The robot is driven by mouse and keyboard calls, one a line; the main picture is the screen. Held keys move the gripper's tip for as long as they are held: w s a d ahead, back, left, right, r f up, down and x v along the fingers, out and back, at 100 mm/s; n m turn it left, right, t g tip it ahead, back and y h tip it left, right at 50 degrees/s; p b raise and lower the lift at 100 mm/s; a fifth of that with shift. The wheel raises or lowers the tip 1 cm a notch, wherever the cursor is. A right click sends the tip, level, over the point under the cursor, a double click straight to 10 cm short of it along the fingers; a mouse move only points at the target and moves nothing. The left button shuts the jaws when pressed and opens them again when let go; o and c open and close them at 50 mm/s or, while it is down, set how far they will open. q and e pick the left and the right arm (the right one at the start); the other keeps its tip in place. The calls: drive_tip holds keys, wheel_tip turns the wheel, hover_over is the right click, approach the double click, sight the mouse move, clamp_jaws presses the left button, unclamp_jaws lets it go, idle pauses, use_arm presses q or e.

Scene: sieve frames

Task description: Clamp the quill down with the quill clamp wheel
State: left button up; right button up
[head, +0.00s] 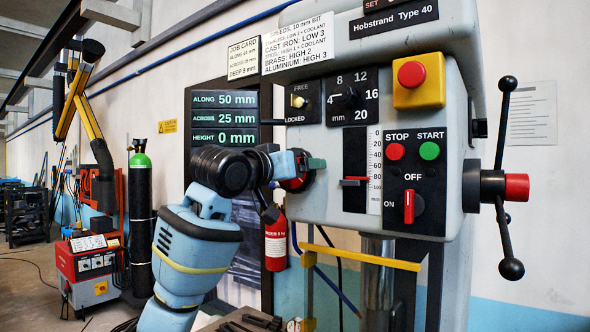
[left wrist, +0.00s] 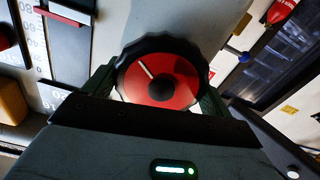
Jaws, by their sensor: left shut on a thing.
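The quill clamp wheel (left wrist: 158,78) is a black knurled wheel with a red face, a dark hub and a white line that points up-left in the left wrist view. In the head view its red part (head: 291,184) shows at the left side of the machine head, partly hidden by my left gripper (head: 303,165). My left gripper (left wrist: 156,88) is shut on the wheel, with one finger on each side of its rim. The depth scale (head: 375,160) has a red pointer (head: 354,182) near its lower end. My right gripper is not in view.
STOP and START buttons (head: 412,151) and a red switch (head: 408,206) are to the right. A ball-ended handle (head: 507,185) sticks out at far right. A yellow bar (head: 360,256) hangs below.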

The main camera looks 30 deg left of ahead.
use_arm(q)
drive_tip(key=m, duration=0.5)
drive_tip(key=shift+d+f+m, duration=0.1)
drive_tip(key=shift+m, duration=0.2)
drive_tip(key=m, duration=0.4)
drive_tip(key=shift+d+m, duration=0.1)
drive_tip(key=shift+m, duration=0.3)
drive_tip(key=shift+f+m, duration=0.1)
drive_tip(key=shift+m, duration=0.2)
drive_tip(key=o, duration=0.8)
drive_tip(key=shift+o, duration=0.2)
drive_tip(key=shift+s, duration=0.1)
drive_tip(key=s, duration=0.7)
drive_tip(key=shift+s+a, duration=0.3)
drive_tip(key=shift+s, duration=0.05)
